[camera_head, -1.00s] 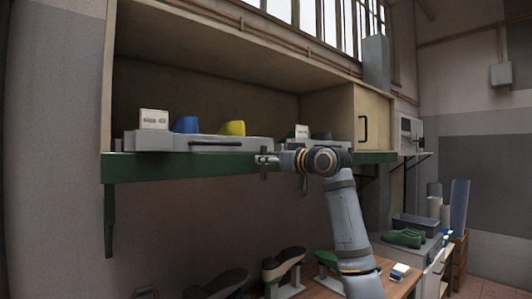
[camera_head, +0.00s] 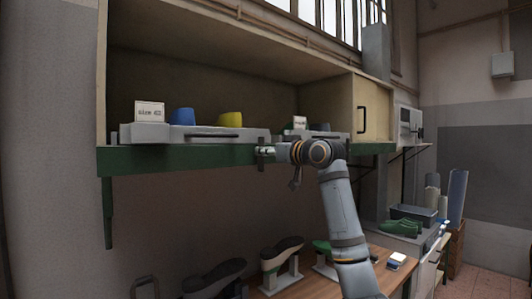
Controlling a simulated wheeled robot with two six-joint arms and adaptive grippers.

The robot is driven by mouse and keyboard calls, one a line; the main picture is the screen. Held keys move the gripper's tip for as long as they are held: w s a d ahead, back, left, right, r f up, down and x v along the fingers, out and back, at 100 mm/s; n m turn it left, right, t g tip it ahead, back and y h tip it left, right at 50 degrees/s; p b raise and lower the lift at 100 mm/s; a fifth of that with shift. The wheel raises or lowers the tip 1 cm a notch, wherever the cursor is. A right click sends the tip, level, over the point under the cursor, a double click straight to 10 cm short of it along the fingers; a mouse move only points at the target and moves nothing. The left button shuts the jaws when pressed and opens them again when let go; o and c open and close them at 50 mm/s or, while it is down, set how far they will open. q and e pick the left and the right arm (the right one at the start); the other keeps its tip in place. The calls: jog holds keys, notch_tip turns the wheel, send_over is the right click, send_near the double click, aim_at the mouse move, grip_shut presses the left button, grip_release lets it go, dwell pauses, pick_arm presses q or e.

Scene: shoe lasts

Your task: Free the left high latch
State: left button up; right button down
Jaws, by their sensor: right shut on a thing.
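The left grey tray (camera_head: 150,134) with a dark bar handle (camera_head: 212,135) sits on the green-edged high shelf (camera_head: 180,157). My right gripper (camera_head: 265,151) is at the shelf's front edge, by the tray's right end. It is shut on a small dark upright piece (camera_head: 261,160), which looks like the latch. The fingers and wrist hide much of this piece, so I cannot tell its exact position. My left gripper is not in view.
A blue last (camera_head: 183,117), a yellow last (camera_head: 230,119) and a size card (camera_head: 150,111) stand on the tray. A closed cupboard door (camera_head: 371,108) is at right. Shoe lasts on stands (camera_head: 281,253) occupy the bench below. A dark loop (camera_head: 145,285) shows at bottom left.

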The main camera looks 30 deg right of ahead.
jog(key=shift+m, duration=0.4)
jog(key=shift+w+d+f+m+b, duration=0.15)
jog(key=shift+m+b, duration=0.6)
jog(key=shift+m, duration=2.05)
jog(key=shift+s+d+f+m+b, duration=0.2)
jog(key=shift+m+b, duration=0.55)
jog(key=shift+m, duration=2.05)
jog(key=shift+w+d+f+m+b, duration=0.25)
jog(key=shift+m+b, duration=0.5)
jog(key=shift+m, duration=2.05)
jog(key=shift+s+a, duration=0.1)
jog(key=c, duration=1.3)
grip_release()
jog(key=shift+o, duration=0.2)
jog(key=shift+s, duration=0.1)
jog(key=s+d, duration=0.1)
jog(key=s, duration=1)
jog(key=shift+s, duration=0.4)
